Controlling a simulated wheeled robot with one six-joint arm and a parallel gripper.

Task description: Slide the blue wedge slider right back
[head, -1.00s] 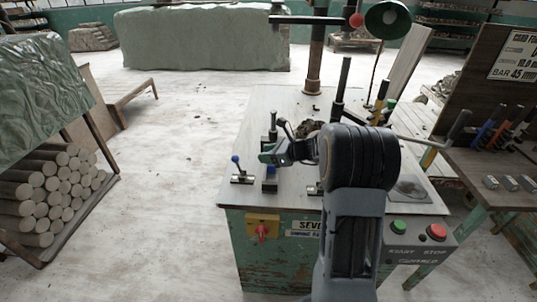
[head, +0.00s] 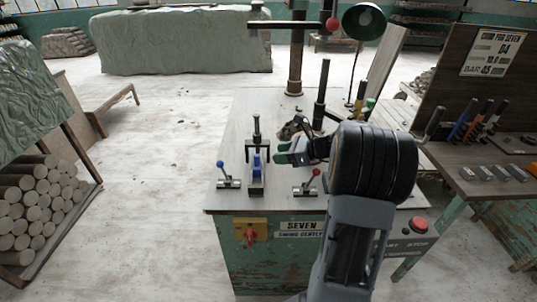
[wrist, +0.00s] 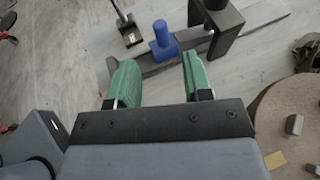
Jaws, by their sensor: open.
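The blue wedge slider (head: 257,161) sits on a narrow dark rail (head: 257,188) on the machine's pale top, left of my gripper. In the wrist view the blue slider (wrist: 163,40), with a round upright peg, lies just beyond the fingertips, roughly in line with the gap. My gripper (head: 283,153) has green finger pads. In the wrist view my gripper (wrist: 160,66) is open with nothing between the fingers. The slider appears apart from both pads. Part of the gripper hides behind my own arm in the head view.
A dark upright bracket (head: 256,128) stands at the rail's far end. A blue-knobbed lever (head: 222,172) stands left of the rail, a red-knobbed lever (head: 311,182) right of it. A tall black post (head: 320,95) rises behind my gripper.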

